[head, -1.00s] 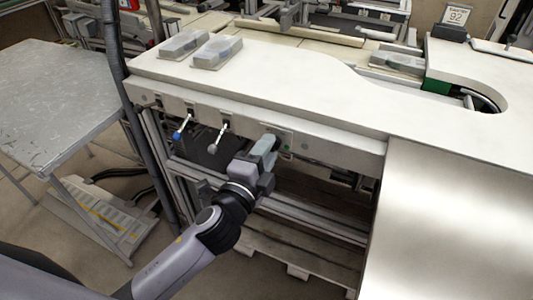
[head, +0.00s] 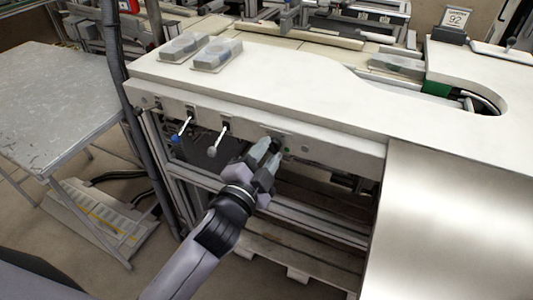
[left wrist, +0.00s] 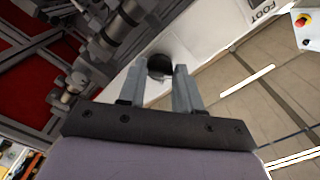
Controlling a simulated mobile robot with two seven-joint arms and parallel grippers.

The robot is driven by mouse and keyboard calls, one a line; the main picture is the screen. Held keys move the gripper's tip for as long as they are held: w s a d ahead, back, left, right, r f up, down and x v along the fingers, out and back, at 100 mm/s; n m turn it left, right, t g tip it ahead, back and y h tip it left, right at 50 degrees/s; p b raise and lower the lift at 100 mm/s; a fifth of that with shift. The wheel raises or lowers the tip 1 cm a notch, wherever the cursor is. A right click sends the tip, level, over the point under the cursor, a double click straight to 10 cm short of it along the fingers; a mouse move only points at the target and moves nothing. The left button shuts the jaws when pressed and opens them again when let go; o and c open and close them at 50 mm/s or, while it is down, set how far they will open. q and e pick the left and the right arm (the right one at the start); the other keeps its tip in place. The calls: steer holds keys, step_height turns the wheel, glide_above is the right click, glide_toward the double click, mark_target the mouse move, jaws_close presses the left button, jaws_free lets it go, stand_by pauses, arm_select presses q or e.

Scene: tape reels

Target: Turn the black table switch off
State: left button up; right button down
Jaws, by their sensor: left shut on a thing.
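The black table switch (head: 277,137) is a small round dark knob on the white front panel of the table. It also shows in the left wrist view (left wrist: 159,66), between the ends of the two grey fingers. My left gripper (head: 269,150) reaches up to the panel and is shut on the switch, with a finger on either side of it. The fingers partly hide the switch in the head view. My right gripper is in neither view.
Two levers, one with a blue tip (head: 178,136) and one with a grey tip (head: 212,151), stick out of the panel to the left. A grey metal table (head: 50,105) stands at left.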

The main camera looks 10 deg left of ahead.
arm_select(q)
steer(key=o, duration=1)
steer(key=shift+o, duration=0.2)
steer(key=s+a, duration=0.1)
steer(key=s, duration=0.6)
steer(key=shift+a, duration=0.2)
steer(key=s+a+f+n+g+p, duration=0.2)
steer(key=s+a+f+n+g, duration=0.1)
steer(key=f, duration=0.5)
steer(key=s+a+f+n+g+y+p, duration=0.1)
steer(key=s+a+f+n+g+p, duration=0.2)
steer(key=s+f+n, duration=0.4)
steer(key=s+a+f+g, duration=0.1)
steer(key=s+a+f, duration=0.1)
steer(key=s, duration=0.1)
steer(key=shift+s+f+n+p, duration=0.15)
steer(key=shift+s+n+p, duration=0.05)
steer(key=shift+n+p, duration=0.1)
